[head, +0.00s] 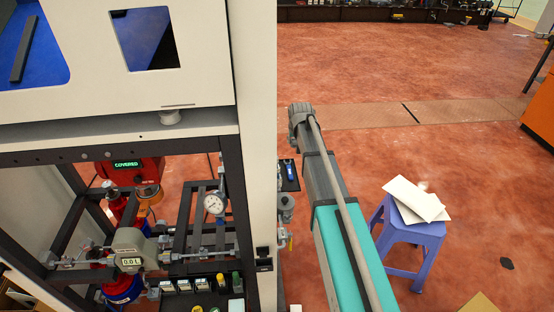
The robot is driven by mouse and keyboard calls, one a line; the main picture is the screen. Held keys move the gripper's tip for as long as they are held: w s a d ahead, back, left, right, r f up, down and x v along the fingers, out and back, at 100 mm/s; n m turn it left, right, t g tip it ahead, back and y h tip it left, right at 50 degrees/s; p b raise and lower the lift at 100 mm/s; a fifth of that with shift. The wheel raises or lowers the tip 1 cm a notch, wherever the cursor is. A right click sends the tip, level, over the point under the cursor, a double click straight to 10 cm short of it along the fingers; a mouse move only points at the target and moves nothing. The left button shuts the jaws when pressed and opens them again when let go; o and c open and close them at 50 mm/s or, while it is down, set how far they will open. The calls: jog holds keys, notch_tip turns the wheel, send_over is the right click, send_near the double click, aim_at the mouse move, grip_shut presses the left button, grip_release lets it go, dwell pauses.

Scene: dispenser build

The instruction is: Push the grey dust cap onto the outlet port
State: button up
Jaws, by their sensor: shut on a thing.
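I cannot make out my gripper in the head view. No grey dust cap can be told for sure, and I cannot tell which fitting is the outlet port. A short pale round stub (171,117) shows under the white dispenser panel (200,85). Inside the dark frame below, a grey meter (128,245) reads 0.0 L. It has pipe fittings on both sides. A red unit (135,171) above it has a lit display reading COVERED. A round pressure gauge (214,204) stands to the right of it.
Small grey fittings (286,207) show just right of the white side panel (257,130). A blue stool (407,235) with pale sheets (415,198) stands on the red floor at right. An orange cabinet (541,110) is at the far right. Open floor lies behind.

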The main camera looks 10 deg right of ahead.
aim_at(295, 140)
notch_tip(295, 140, up, 23)
jog(key=p, duration=2.2)
jog(key=shift+f, duration=0.15)
